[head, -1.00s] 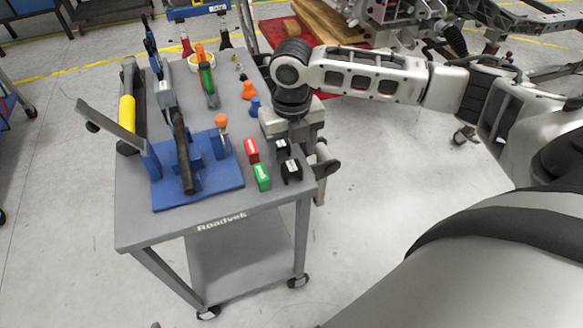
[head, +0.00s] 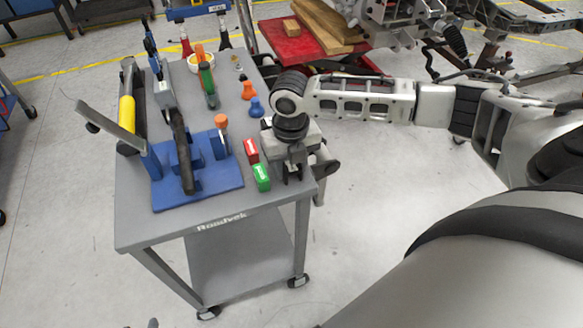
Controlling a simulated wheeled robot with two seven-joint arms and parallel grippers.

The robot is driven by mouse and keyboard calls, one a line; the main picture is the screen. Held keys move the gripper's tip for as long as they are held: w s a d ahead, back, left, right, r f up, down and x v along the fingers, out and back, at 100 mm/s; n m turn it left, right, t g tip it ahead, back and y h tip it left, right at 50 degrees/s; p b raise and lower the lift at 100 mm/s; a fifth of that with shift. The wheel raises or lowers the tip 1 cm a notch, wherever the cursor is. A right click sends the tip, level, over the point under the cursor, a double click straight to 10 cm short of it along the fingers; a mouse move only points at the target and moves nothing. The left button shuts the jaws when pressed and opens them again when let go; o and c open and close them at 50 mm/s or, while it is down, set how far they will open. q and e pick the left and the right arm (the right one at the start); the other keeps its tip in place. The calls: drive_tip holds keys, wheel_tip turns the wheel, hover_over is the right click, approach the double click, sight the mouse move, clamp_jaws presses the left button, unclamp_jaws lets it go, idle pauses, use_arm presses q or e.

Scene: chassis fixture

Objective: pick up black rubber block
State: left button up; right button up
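My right gripper (head: 291,170) is at the right front corner of the grey cart top. It points down over the spot of the black rubber block (head: 293,178), which is mostly hidden behind the gripper, with only dark parts showing. I cannot tell whether the fingers are open or shut on it. My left gripper is not in view.
A red block (head: 251,151) and a green block (head: 262,177) stand close left of the gripper. A blue fixture (head: 222,186) with a black-handled tool fills the left front of the cart (head: 140,232). Orange and blue pieces stand behind.

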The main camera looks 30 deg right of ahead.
drive_tip(key=shift+r, duration=0.5)
wheel_tip(320, 180, up, 2)
drive_tip(key=shift+r, duration=0.25)
drive_tip(key=s+a+r, duration=0.7)
drive_tip(key=s+r, duration=0.2)
drive_tip(key=s, duration=0.3)
drive_tip(key=shift+r, duration=0.3)
drive_tip(key=shift+a, duration=0.1)
